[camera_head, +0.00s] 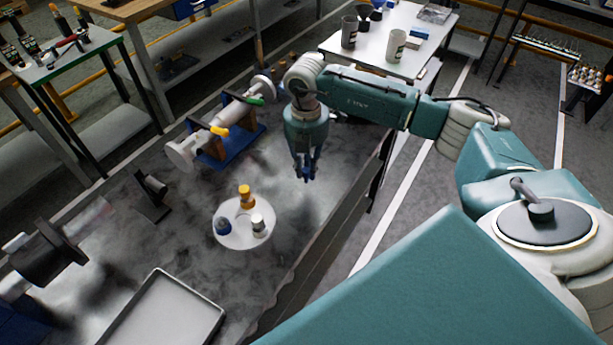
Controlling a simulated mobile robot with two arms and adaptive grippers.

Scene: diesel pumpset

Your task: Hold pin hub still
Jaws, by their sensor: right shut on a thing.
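My right gripper (305,172) points down over the grey bench, right of a round white plate. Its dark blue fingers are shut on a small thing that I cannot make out. A pale shaft assembly (182,152) with yellow and green parts lies on a blue cradle (252,137), left of my right arm. At the far left a dark round hub-like part (45,255) sits above a blue base. I cannot tell for sure which part is the pin hub. My left gripper is not in view.
The white plate (232,238) holds small yellow-, blue- and white-topped containers. A black bracket (152,195) stands left of it. A grey tray (200,288) lies at the front. A white table (425,35) with cups is behind my right arm. The bench around the gripper is clear.

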